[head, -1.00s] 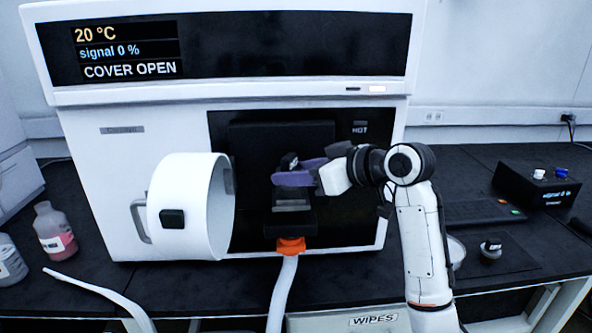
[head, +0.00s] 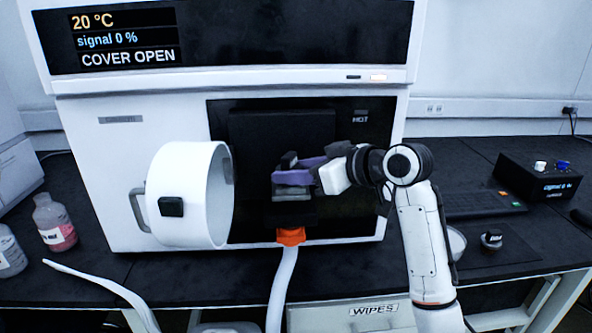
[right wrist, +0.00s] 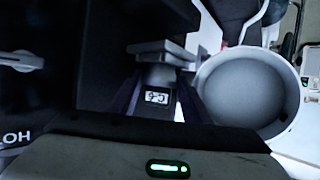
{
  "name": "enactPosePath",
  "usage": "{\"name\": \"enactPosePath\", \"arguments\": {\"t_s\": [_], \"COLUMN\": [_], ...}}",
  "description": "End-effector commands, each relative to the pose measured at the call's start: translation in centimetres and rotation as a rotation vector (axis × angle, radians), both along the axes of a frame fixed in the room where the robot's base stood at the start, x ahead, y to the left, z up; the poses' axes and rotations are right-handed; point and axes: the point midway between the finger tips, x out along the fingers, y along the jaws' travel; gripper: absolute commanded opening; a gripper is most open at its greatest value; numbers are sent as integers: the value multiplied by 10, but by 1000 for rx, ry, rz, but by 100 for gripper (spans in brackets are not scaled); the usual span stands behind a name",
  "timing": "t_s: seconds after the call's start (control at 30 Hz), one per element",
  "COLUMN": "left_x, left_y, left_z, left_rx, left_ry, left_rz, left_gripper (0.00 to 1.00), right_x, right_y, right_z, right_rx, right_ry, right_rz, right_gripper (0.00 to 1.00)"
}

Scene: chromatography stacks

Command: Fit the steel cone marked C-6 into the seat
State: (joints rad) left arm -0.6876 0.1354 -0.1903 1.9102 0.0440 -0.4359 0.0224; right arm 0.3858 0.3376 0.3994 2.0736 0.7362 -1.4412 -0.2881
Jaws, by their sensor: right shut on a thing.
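The steel cone marked C-6 (right wrist: 157,97) is between the purple fingers of my right gripper (head: 292,175), which is shut on it. Its label reads upside down in the right wrist view. In the head view only a dark part of it (head: 288,160) shows above the fingers. The gripper is inside the dark opening of the instrument, just above a grey block (head: 290,191) on a dark mount. The grey block also shows beyond the cone in the right wrist view (right wrist: 160,47). The seat's mouth is hidden, so I cannot tell whether the cone touches it. My left gripper is out of view.
The instrument's round white cover (head: 185,195) stands open left of the opening. An orange fitting (head: 290,236) with a white hose is below the mount. Bottles (head: 54,222) stand at left. A small dark labelled piece (head: 491,240) and a black box (head: 540,178) are at right.

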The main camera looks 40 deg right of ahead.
Motion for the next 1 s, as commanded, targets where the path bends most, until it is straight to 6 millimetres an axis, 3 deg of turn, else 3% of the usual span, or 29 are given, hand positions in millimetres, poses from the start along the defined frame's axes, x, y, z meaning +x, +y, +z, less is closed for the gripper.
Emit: {"name": "enactPosePath", "arguments": {"t_s": [0.23, 0.27, 0.37, 0.8, 1.0], "left_x": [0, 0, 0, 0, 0], "left_y": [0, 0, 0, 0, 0], "left_z": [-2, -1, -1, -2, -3], "left_rx": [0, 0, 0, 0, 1], "left_ry": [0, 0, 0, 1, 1], "left_rz": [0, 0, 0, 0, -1], "left_gripper": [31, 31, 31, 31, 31], "right_x": [0, 0, 0, 0, -21], "right_y": [0, 0, 0, -4, -9], "right_z": [-4, -3, -3, -3, 6], "right_rx": [0, 0, 0, -3, -6], "right_ry": [-1, -1, -1, -2, -4], "right_rz": [0, 0, -1, -10, -9], "right_gripper": [16, 48, 65, 65, 65]}}
